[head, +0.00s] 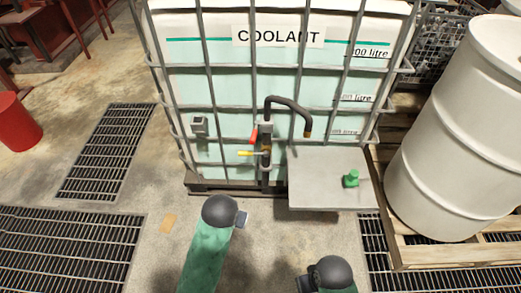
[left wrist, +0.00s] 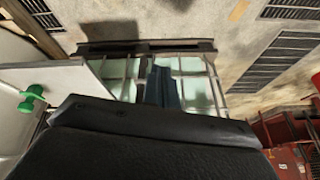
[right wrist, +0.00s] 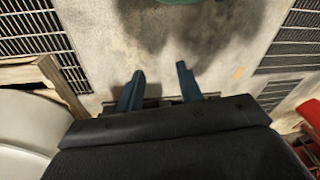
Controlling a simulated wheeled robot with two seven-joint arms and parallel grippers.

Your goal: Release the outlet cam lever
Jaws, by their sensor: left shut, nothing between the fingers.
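The outlet assembly stands at the front of the caged coolant tank (head: 215,100) in the head view. It has a red lever (head: 253,136) pointing down-left and a yellow lever (head: 245,153) sticking out left below it; I cannot tell from the view which is the cam lever. A dark bent hose (head: 290,103) curves from the top of the outlet to the right. My left gripper (left wrist: 165,88) is shut and empty, its fingers together, apart from and in front of the outlet. My right gripper (right wrist: 160,84) is open and empty, low over the floor.
A grey shelf (head: 315,190) juts out right of the outlet, with a green fitting (head: 351,179) on it. A white drum (head: 465,130) stands on a pallet at the right. Floor grates (head: 65,245) and a red bucket (head: 18,120) lie left. Floor before the tank is mostly clear.

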